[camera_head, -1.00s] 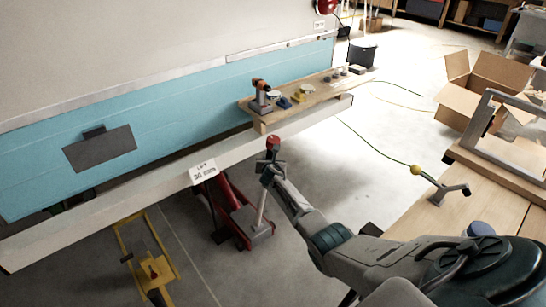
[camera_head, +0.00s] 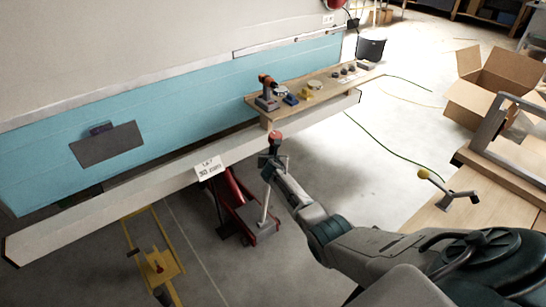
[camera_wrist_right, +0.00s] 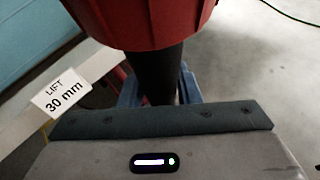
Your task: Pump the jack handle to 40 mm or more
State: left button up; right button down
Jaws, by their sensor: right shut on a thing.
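The red jack (camera_head: 235,205) stands on the floor beneath the camper's long pale sill beam. Its pale handle (camera_head: 265,208) rises steeply from the jack to a red knob (camera_head: 275,138). My right gripper (camera_head: 271,162) is shut on the handle just below the knob. The right wrist view shows the large red knob (camera_wrist_right: 140,20) above the dark shaft (camera_wrist_right: 157,75), with blue-grey fingers on both sides of the shaft. A white card (camera_head: 208,168) on the beam reads "LIFT 30 mm", and it is clear in the right wrist view (camera_wrist_right: 60,94). My left gripper is not in view.
A wooden board (camera_head: 335,85) with a drill and small items sits at the beam's far end. A yellow stand (camera_head: 160,266) is on the floor at lower left. A workbench (camera_head: 480,210) and open cardboard box (camera_head: 490,85) are right. Floor beyond the gripper is clear.

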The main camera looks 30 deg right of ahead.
jog(key=c, duration=1.4)
grip_release()
jog(key=shift+w+r, duration=0.4)
jog(key=shift+r, duration=0.3)
jog(key=o, duration=0.3)
jog(key=shift+w+f, duration=0.15)
jog(key=shift+f, duration=0.05)
jog(key=shift+o, duration=0.2)
jog(key=shift+w+f, duration=0.15)
jog(key=shift+f, duration=0.25)
jog(key=shift+s+a+r, duration=0.1)
jog(key=shift+s+r, duration=0.05)
jog(key=shift+s, duration=0.1)
jog(key=shift+s+a+r+p, duration=0.3)
jog(key=shift+s+r+p, duration=0.05)
jog(key=shift+s+p, duration=0.2)
jog(key=p+v, duration=0.2)
jog(key=v, duration=0.7)
